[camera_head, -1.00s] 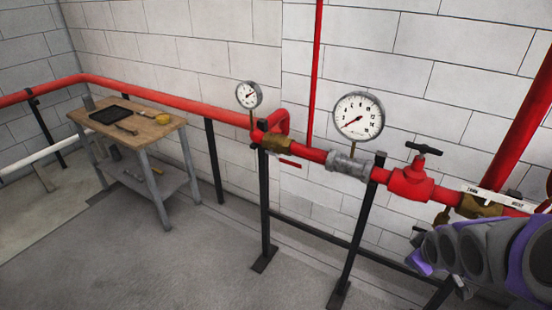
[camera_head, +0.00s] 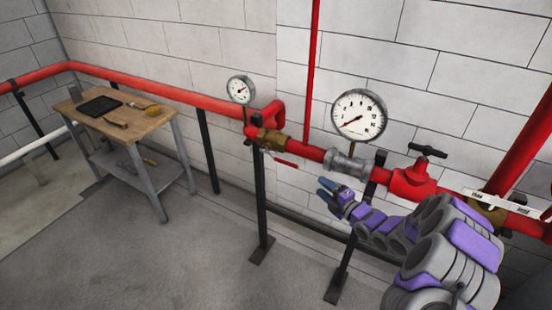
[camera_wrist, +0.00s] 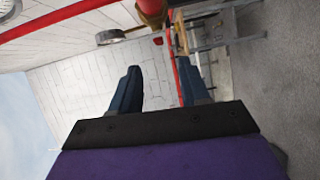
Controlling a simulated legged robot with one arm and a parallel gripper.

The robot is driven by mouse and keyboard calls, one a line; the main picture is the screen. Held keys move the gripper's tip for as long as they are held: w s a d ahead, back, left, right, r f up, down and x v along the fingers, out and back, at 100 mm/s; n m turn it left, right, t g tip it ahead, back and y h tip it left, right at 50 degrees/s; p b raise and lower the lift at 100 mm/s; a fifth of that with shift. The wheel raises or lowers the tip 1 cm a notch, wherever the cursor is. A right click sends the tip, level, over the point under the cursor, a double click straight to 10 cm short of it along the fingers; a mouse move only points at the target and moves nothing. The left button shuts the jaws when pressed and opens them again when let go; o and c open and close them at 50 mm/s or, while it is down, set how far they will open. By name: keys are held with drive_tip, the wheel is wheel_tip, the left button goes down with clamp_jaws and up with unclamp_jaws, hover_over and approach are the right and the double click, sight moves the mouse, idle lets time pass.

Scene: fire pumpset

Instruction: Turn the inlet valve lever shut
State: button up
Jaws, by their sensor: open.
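A red lever (camera_head: 285,160) sticks out to the lower right below a brass valve (camera_head: 270,141) on the red pipe. No label shows there, so I cannot tell for sure whether it is the inlet valve lever. My gripper (camera_head: 325,190) is open and empty, in front of the pipe, below and right of this lever and apart from it. In the wrist view my two blue fingers (camera_wrist: 160,75) are spread, with a small red piece, perhaps the lever's end (camera_wrist: 158,41), beyond them near the brass valve (camera_wrist: 152,8).
A large gauge (camera_head: 359,115) and a small gauge (camera_head: 241,89) stand above the pipe. A red valve with a black handle (camera_head: 427,151) and a brass valve with a white tag (camera_head: 479,198) are to the right. Black posts (camera_head: 260,200) support the pipe. A workbench (camera_head: 140,112) stands left; floor between is clear.

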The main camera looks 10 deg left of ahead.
drive_tip(key=a+n, duration=0.1)
drive_tip(key=b, duration=0.3)
approach(287, 165)
drive_tip(key=shift+y, duration=0.4)
drive_tip(key=x, duration=0.9)
drive_tip(key=shift+w+f, duration=0.3)
drive_tip(key=shift+w, duration=0.05)
drive_tip(key=shift+w+a+r, duration=0.15)
drive_tip(key=shift+w+a, duration=0.15)
drive_tip(key=shift+w, duration=0.05)
drive_tip(key=shift+c, duration=0.3)
clamp_jaws()
